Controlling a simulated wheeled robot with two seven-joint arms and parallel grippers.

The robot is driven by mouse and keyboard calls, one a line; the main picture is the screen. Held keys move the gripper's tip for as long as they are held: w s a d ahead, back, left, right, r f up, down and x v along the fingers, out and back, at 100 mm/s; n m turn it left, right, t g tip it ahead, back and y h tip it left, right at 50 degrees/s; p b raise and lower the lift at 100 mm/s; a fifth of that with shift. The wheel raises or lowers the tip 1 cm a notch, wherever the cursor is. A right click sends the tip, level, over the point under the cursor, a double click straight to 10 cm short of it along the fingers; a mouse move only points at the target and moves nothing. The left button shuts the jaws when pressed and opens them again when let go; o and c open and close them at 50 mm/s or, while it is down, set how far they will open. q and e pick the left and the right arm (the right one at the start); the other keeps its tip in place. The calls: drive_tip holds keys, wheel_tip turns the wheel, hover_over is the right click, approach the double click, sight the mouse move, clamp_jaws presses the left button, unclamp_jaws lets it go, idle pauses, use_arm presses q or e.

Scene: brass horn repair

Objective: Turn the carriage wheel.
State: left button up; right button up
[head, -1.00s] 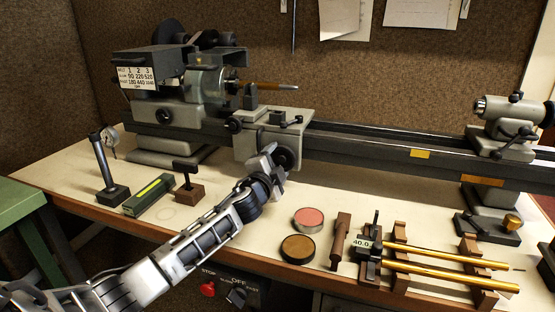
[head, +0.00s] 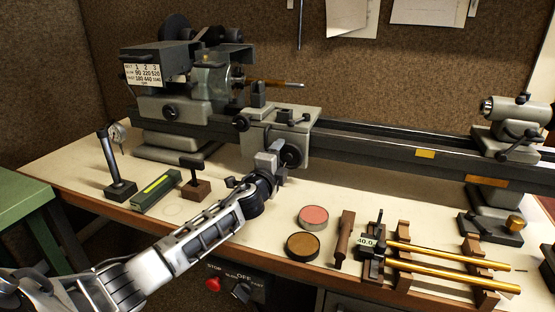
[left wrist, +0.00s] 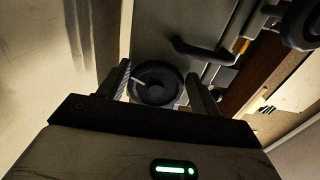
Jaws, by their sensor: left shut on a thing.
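The carriage wheel (head: 291,155) is a dark round handwheel on the front of the grey lathe carriage (head: 262,150). My left gripper (head: 276,156) reaches it from the front left and is shut on it. In the left wrist view the wheel (left wrist: 150,88) lies between the two fingers of the left gripper (left wrist: 162,88), with a small pale pin across its face. The gripper hides part of the wheel's left side in the head view. My right gripper is in neither view.
The lathe bed (head: 375,145) runs right to the tailstock (head: 510,125). In front lie a red-topped tin (head: 313,217), a brown-topped tin (head: 302,245) and brass tubes (head: 450,270) on wooden rests. A dial stand (head: 118,175) and a green box (head: 156,191) stand left of my arm.

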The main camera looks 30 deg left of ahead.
use_arm(q)
drive_tip(key=shift+d+r, duration=0.1)
drive_tip(key=shift+d, duration=0.2)
idle(0.4)
drive_tip(key=o, duration=0.8)
drive_tip(key=shift+w, duration=0.1)
drive_tip(key=shift+s, duration=0.45)
drive_tip(key=v, duration=1.5)
drive_tip(key=shift+b, duration=0.4)
drive_tip(key=shift+s, duration=0.1)
